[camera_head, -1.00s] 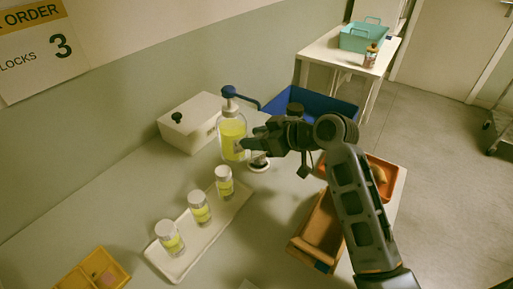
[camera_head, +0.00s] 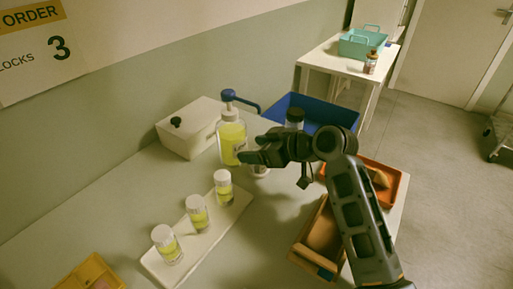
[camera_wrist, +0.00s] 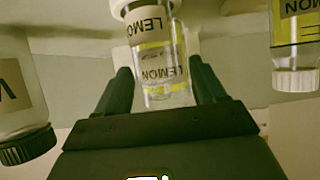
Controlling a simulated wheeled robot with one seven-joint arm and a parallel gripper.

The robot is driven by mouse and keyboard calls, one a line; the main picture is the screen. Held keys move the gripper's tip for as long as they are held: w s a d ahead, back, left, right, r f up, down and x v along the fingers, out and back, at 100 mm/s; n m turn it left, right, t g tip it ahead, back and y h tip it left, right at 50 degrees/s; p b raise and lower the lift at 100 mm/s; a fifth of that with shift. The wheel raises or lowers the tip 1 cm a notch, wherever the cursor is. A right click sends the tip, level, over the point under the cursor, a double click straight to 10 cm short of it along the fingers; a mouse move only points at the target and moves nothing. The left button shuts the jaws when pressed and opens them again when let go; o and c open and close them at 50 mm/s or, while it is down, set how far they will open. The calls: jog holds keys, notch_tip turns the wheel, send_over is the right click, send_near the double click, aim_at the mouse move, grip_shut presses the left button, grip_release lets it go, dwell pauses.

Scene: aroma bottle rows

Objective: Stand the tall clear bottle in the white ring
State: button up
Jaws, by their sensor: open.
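A tall clear bottle (camera_head: 232,142) with yellow liquid and a blue pump top stands upright near the white box. My gripper (camera_head: 246,157) is just right of it, open, pointing left. A white round piece, apparently the white ring (camera_head: 258,171), shows partly beneath my gripper. In the wrist view, which looks upside down, a clear bottle labelled LEMON (camera_wrist: 163,75) appears between the open fingers (camera_wrist: 163,90). I cannot tell whether the fingers touch it, or for sure that it is the pump bottle.
Three small white-capped bottles stand on a white tray (camera_head: 166,273). A dark-capped bottle (camera_head: 294,118) stands behind my gripper. A white lidded box (camera_head: 190,126), blue bin (camera_head: 325,108), orange tray (camera_head: 400,190), wooden box (camera_head: 318,240) and yellow tray (camera_head: 75,278) surround the work area.

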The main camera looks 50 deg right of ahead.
jog(key=shift+r, duration=0.15)
jog(key=shift+s+r, duration=0.1)
jog(key=shift+s, duration=0.05)
jog(key=v, duration=1.1)
jog(key=shift+s+b, duration=0.35)
